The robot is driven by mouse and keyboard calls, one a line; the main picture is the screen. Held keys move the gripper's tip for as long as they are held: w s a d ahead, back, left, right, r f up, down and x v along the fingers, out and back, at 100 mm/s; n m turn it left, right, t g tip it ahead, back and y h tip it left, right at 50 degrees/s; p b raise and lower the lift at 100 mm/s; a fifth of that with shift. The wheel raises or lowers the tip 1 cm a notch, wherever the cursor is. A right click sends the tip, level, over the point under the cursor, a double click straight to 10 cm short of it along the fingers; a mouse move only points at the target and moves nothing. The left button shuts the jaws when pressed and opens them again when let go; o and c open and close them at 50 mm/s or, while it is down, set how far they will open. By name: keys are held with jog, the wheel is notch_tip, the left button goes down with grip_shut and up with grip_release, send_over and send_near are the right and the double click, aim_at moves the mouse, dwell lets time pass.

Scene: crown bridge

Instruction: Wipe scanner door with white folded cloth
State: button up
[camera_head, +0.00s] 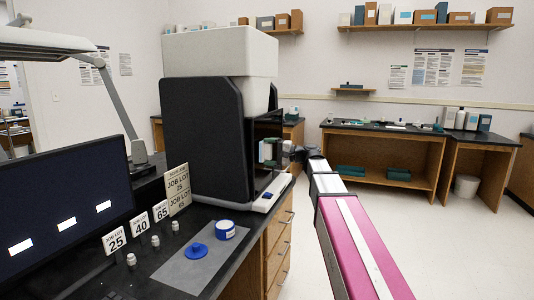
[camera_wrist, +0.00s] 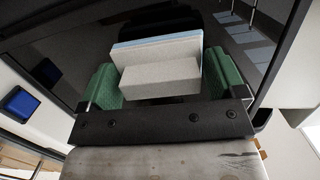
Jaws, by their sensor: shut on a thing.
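The scanner (camera_head: 203,140) is a tall machine with a white top and dark body on the black bench. Its right-hand front face is dark and partly hidden by my gripper (camera_head: 270,152). In the wrist view a dark glossy panel (camera_wrist: 75,45), apparently the scanner door, lies beyond the fingers. My gripper (camera_wrist: 160,85) has green finger pads shut on a white folded cloth (camera_wrist: 160,78) with a light blue layer at its far edge. The cloth is close in front of the panel; I cannot tell whether it touches it.
A monitor (camera_head: 68,218), job lot signs (camera_head: 140,228), several small metal pieces, a grey mat (camera_head: 180,272), a blue lid (camera_head: 197,250) and a round blue-and-white container (camera_head: 225,231) occupy the near bench. The floor (camera_head: 440,235) right of my arm is clear.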

jog(key=shift+s+v, duration=0.15)
jog(key=shift+v, duration=1.15)
jog(key=shift+s+v, duration=0.2)
jog(key=shift+v, duration=1.1)
jog(key=shift+a, duration=0.1)
jog(key=shift+v, duration=1.5)
jog(key=shift+s, duration=0.1)
